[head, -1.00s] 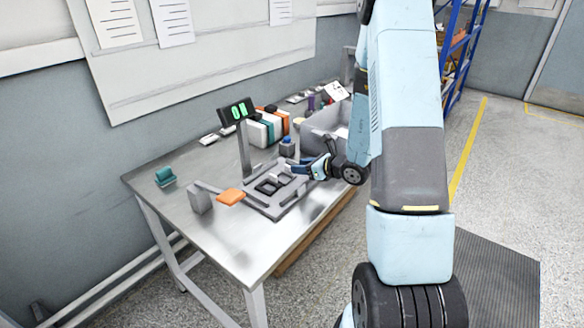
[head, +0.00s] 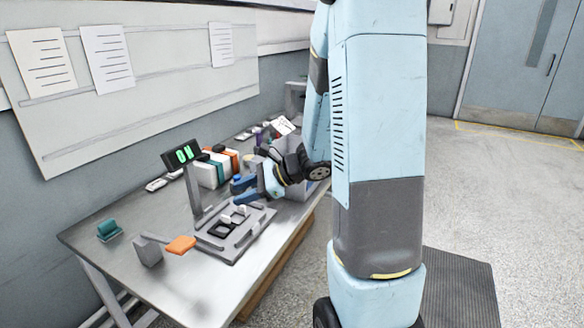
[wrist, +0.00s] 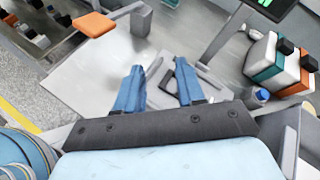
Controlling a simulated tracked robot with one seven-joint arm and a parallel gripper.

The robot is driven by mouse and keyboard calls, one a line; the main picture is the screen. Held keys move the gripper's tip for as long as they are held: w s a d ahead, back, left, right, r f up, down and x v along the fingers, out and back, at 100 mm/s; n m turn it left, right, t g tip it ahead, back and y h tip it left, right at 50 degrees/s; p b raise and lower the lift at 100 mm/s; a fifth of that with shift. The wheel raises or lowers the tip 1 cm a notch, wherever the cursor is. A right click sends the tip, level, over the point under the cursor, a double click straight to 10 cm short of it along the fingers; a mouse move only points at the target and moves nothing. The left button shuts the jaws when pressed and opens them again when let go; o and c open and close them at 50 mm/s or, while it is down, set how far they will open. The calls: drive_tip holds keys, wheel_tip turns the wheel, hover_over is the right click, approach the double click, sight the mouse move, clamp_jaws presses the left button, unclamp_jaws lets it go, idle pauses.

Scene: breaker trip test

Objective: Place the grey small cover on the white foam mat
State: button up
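My gripper (head: 237,191) is above the far part of a grey fixture plate (head: 212,241) on the metal table. In the wrist view its two blue fingers (wrist: 159,88) stand well apart with nothing between them. The plate carries black square frames (head: 222,229) and a small light-grey piece (head: 241,210), which may be the grey small cover; it is too small to be sure. I cannot clearly make out the white foam mat.
A post with a green display (head: 183,154) rises behind the plate. White, teal and orange containers (head: 214,167) stand behind the gripper. A grey block with an orange paddle (head: 181,245) and a teal item (head: 109,230) are at the left. The front table corner is bare.

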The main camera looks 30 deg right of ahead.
drive_tip(key=s+a+r+n+g+h, duration=0.3)
drive_tip(key=s+r+n+g, duration=0.1)
drive_tip(key=s+r+n, duration=0.55)
drive_tip(key=s+d+r+n+t+h, duration=0.1)
drive_tip(key=s+d+r+n+h, duration=0.2)
drive_tip(key=s+n+h, duration=0.1)
drive_tip(key=s+d+r+n+t+h, duration=0.2)
drive_tip(key=s+d+r+n+h, duration=0.1)
drive_tip(key=s, duration=0.4)
drive_tip(key=r+n+h, duration=0.1)
drive_tip(key=n, duration=0.1)
drive_tip(key=shift+s+d+n+t, duration=0.25)
drive_tip(key=shift+d+n+t, duration=0.05)
drive_tip(key=shift+d+n, duration=0.05)
